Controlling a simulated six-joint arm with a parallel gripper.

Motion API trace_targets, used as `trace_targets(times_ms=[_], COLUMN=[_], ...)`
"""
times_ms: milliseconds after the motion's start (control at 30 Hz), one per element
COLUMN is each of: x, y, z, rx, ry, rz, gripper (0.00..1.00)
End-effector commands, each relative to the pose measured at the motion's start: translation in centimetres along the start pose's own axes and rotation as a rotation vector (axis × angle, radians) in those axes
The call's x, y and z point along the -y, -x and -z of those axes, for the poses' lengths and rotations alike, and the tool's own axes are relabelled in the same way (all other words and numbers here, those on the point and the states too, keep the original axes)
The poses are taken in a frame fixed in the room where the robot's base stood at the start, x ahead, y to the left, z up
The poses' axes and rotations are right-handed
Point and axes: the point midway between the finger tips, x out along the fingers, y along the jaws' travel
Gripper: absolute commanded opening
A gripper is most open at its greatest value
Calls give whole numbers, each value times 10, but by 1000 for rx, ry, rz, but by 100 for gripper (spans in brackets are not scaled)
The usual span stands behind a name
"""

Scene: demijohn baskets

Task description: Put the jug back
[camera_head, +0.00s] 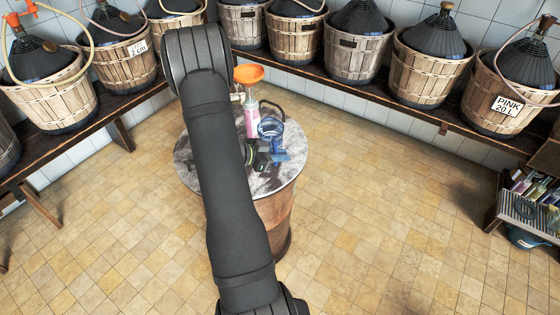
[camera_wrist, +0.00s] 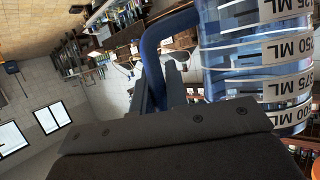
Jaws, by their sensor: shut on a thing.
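The jug (camera_head: 270,127) is clear blue plastic. In the head view it shows over the round marble-look top (camera_head: 296,158) of a wooden barrel, right of the arm. I cannot tell if it touches the top. In the wrist view the jug (camera_wrist: 250,70) fills the right side, with white millilitre labels and a blue handle (camera_wrist: 150,58). My gripper (camera_wrist: 168,88) is shut on the jug at its handle. The fingertips are partly hidden by the dark gripper body. In the head view my gripper (camera_head: 262,156) is small and dark beside the jug.
A pink bottle (camera_head: 251,122) with an orange funnel (camera_head: 249,74) above it stands close behind the jug. Demijohns in wooden baskets (camera_head: 357,50) line benches along the walls. A rack with bottles (camera_head: 530,200) is at far right. The tiled floor (camera_head: 380,220) is clear.

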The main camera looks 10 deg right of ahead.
Motion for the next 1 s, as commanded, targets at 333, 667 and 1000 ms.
trace_targets(times_ms=[333, 667, 1000], x=[0, -1, -1], y=[-11, -12, -12], z=[-26, -28, -27], rx=[0, 1, 1], ry=[1, 1, 1], rz=[1, 1, 1], gripper=[0, 29, 35])
